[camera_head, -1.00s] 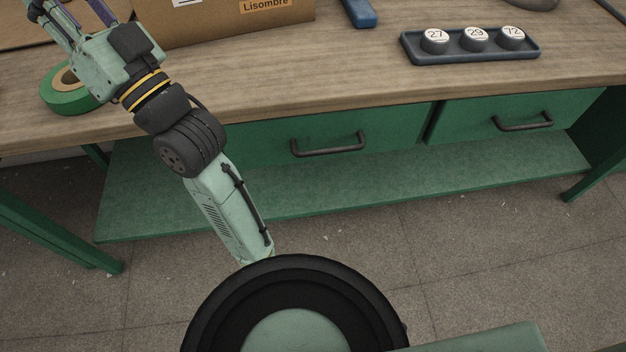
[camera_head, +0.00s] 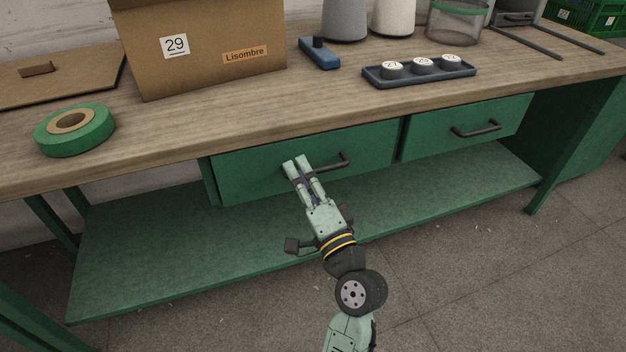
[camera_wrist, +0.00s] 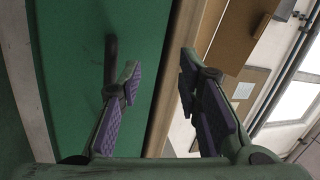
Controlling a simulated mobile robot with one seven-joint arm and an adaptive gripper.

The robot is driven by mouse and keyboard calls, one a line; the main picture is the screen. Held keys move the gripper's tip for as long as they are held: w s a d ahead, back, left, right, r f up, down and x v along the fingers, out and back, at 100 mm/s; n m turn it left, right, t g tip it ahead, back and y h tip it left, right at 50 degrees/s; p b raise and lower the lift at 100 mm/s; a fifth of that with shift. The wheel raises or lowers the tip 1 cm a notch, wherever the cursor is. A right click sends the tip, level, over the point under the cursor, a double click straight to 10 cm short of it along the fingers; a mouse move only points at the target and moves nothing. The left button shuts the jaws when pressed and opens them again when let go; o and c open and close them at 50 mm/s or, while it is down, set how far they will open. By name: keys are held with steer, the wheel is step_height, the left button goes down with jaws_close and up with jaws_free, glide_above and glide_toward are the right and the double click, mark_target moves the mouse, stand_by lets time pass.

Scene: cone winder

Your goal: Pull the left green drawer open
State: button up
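The left green drawer (camera_head: 372,145) is under the worktop and looks shut. Its dark bar handle (camera_head: 340,164) is partly hidden behind my gripper (camera_head: 296,166). My gripper is in front of the drawer at the handle's left part, with its two fingers apart and nothing seen between them. In the wrist view, my gripper (camera_wrist: 160,68) is open. There the handle (camera_wrist: 110,52) stands out from the green front beside the left finger, apparently outside the gap. I cannot tell whether the finger touches it.
A second green drawer (camera_head: 465,130) with its own handle is to the right. The wooden worktop (camera_head: 240,110) overhangs the drawers, and a green lower shelf (camera_head: 170,245) runs below. A carton (camera_head: 205,70), green tape roll (camera_head: 75,130) and dark tray (camera_head: 420,75) stand on top.

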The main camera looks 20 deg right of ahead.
mark_target(319, 169)
steer(key=s+d+f+m+h, duration=0.2)
steer(key=s+d+f+m, duration=0.2)
steer(key=s+d+f, duration=0.2)
steer(key=shift+g, duration=0.3)
steer(key=shift+p+x, duration=1.15)
steer(key=shift+x, duration=4.4)
steer(key=shift+f, duration=0.1)
steer(key=shift+c, duration=0.2)
jaws_close()
